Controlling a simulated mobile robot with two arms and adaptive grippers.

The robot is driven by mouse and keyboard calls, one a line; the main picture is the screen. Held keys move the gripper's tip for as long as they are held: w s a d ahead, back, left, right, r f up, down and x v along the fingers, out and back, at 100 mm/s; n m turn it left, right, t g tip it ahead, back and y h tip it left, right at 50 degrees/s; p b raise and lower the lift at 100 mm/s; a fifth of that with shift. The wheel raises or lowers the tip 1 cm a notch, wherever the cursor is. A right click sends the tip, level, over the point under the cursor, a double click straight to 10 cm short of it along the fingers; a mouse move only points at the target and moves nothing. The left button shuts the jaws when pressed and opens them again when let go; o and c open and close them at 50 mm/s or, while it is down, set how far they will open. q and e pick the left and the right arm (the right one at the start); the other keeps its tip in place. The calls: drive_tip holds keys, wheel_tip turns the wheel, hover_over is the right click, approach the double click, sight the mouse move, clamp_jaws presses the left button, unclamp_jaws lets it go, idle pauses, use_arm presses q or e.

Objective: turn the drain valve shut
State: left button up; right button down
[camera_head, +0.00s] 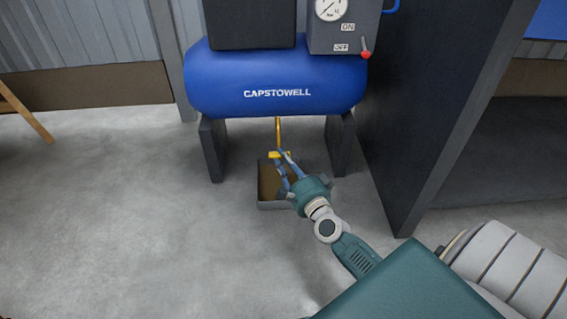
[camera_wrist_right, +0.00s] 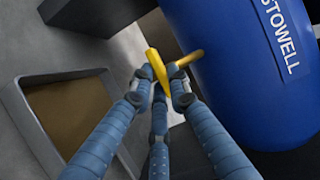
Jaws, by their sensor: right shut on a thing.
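The drain valve's yellow handle (camera_head: 279,154) is under the blue tank (camera_head: 277,78), at the lower end of a thin yellow pipe (camera_head: 278,131). It also shows in the right wrist view (camera_wrist_right: 155,62), with the pipe running off to the right. My right gripper (camera_head: 282,157) has its blue fingers closed on the handle, one on each side, with a third finger below in the wrist view. Whether the valve is open or shut I cannot tell. My left gripper is not in view.
A tray (camera_head: 276,205) with a brown inside stands on the floor below the valve. Dark tank legs (camera_head: 211,150) stand on both sides. A tall dark panel (camera_head: 425,110) rises at the right. The floor at left is mostly clear.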

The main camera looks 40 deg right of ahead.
drive_tip(key=shift+d, duration=0.15)
drive_tip(key=c, duration=1.7)
unclamp_jaws()
drive_tip(key=shift+o, duration=0.2)
drive_tip(key=s+a, duration=0.2)
drive_tip(key=s, duration=1)
